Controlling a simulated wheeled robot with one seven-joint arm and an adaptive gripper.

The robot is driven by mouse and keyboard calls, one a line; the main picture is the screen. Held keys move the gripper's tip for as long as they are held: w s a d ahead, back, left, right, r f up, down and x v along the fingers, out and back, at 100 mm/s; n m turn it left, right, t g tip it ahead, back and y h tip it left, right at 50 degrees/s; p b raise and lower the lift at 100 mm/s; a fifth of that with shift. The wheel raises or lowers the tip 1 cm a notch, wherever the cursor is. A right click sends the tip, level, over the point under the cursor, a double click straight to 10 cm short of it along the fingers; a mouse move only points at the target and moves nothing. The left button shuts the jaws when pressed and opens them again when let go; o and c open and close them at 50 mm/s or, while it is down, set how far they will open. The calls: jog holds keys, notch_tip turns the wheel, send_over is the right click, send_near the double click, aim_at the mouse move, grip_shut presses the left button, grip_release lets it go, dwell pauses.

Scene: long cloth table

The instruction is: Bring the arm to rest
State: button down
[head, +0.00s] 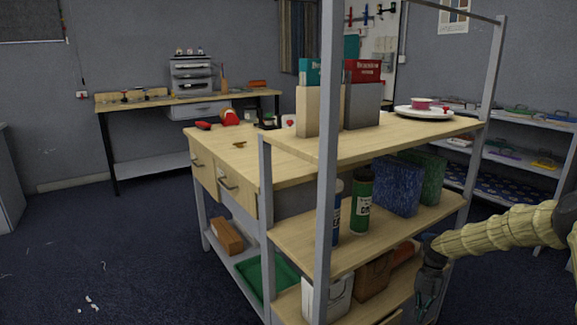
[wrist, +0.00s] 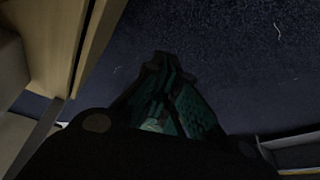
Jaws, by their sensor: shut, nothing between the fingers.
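My arm, in a pale ribbed cover, reaches in from the right edge of the head view. My gripper (head: 424,300) hangs at its end, pointing down, beside the right end of the shelf unit's lower boards. In the wrist view my gripper (wrist: 163,62) is dark with green finger pads. Its fingers meet at the tips with nothing held, and dark blue floor lies beyond them.
The shelf unit (head: 326,190) stands close to the left of my gripper, with bottles, boxes and books on its boards. A grey rack (head: 520,160) stands behind at the right. A workbench (head: 185,98) is far left. Blue floor (head: 120,240) is open at left.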

jog(key=s+a+f+m, duration=0.4)
jog(key=s+a+f, duration=0.2)
jog(key=a, duration=0.3)
jog(key=s+a+f+m, duration=0.4)
jog(key=s+a+f, duration=0.2)
jog(key=a+f, duration=0.15)
jog(key=s+a+f+m+t, duration=0.1)
jog(key=s+a+f+m, duration=0.15)
jog(key=s+m, duration=0.4)
jog(key=s+a+f+m, duration=0.1)
jog(key=s+a+m, duration=0.2)
jog(key=s, duration=0.7)
jog(key=s+a+f+m+t, duration=0.15)
jog(key=s+m, duration=0.25)
jog(key=s, duration=0.4)
jog(key=s+d+r+m+h, duration=0.1)
jog(key=s+d+r+m, duration=0.1)
jog(key=s+m, duration=0.3)
jog(key=s+d+r+m+h, duration=0.1)
jog(key=s+r+m, duration=0.2)
jog(key=s, duration=0.5)
notch_tip(320, 180, up, 22)
jog(key=p, duration=2.2)
jog(key=shift+w+t, duration=0.35)
jog(key=shift+w, duration=0.05)
